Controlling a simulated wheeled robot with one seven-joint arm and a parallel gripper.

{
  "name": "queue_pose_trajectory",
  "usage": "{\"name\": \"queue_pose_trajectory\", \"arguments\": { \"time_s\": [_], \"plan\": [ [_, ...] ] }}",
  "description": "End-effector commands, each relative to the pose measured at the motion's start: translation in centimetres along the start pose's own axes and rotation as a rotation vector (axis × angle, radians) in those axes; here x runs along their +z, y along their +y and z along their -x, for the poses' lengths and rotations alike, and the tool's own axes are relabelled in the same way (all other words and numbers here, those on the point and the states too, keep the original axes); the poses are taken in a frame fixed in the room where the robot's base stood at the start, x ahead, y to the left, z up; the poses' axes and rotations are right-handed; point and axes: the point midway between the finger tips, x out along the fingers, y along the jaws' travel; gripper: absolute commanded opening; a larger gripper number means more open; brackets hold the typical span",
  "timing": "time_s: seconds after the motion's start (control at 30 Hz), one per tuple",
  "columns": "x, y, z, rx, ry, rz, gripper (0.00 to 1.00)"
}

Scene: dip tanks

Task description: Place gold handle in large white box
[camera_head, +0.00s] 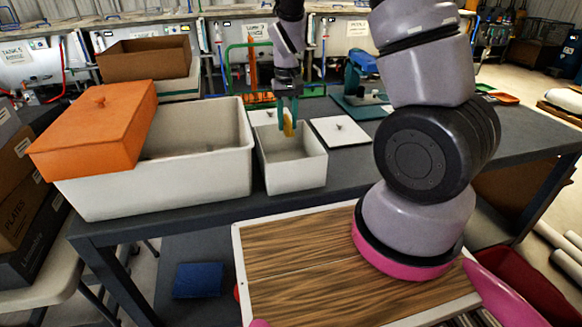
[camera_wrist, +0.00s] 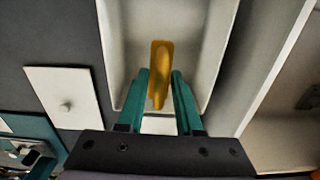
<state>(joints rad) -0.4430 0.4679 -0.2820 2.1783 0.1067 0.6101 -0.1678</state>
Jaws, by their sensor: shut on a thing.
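My gripper (camera_head: 287,112) has green fingers and is shut on the gold handle (camera_head: 288,124), a yellow-gold elongated piece pointing down. In the wrist view the handle (camera_wrist: 160,62) shows between the fingertips, against the inside of the small white box (camera_head: 296,172). It appears over or just inside that box's opening; its exact height is hard to tell. The large white box (camera_head: 215,172) stands directly left of the small one. An orange lid (camera_head: 95,128) with a knob lies tilted across its left part, leaving the right part open. The large box's wall shows at right in the wrist view (camera_wrist: 262,85).
A white lid with a knob (camera_head: 340,131) lies on the grey table (camera_head: 345,172) right of the small box. A teal device (camera_head: 362,85) stands behind it. A brown open box (camera_head: 145,58) is behind the large box. A wood-topped board (camera_head: 300,260) is in front.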

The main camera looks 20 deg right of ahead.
Motion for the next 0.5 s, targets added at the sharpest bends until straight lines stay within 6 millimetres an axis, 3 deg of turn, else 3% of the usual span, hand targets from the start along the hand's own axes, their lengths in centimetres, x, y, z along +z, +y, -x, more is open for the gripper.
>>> {"name": "queue_pose_trajectory", "arguments": {
  "time_s": [0.2,0.5],
  "plan": [
    [1.8,-0.3,-2.9,0.006,-0.002,0.025,0.00],
    [1.8,-0.2,-7.7,0.005,0.000,0.025,0.00]
  ]
}}
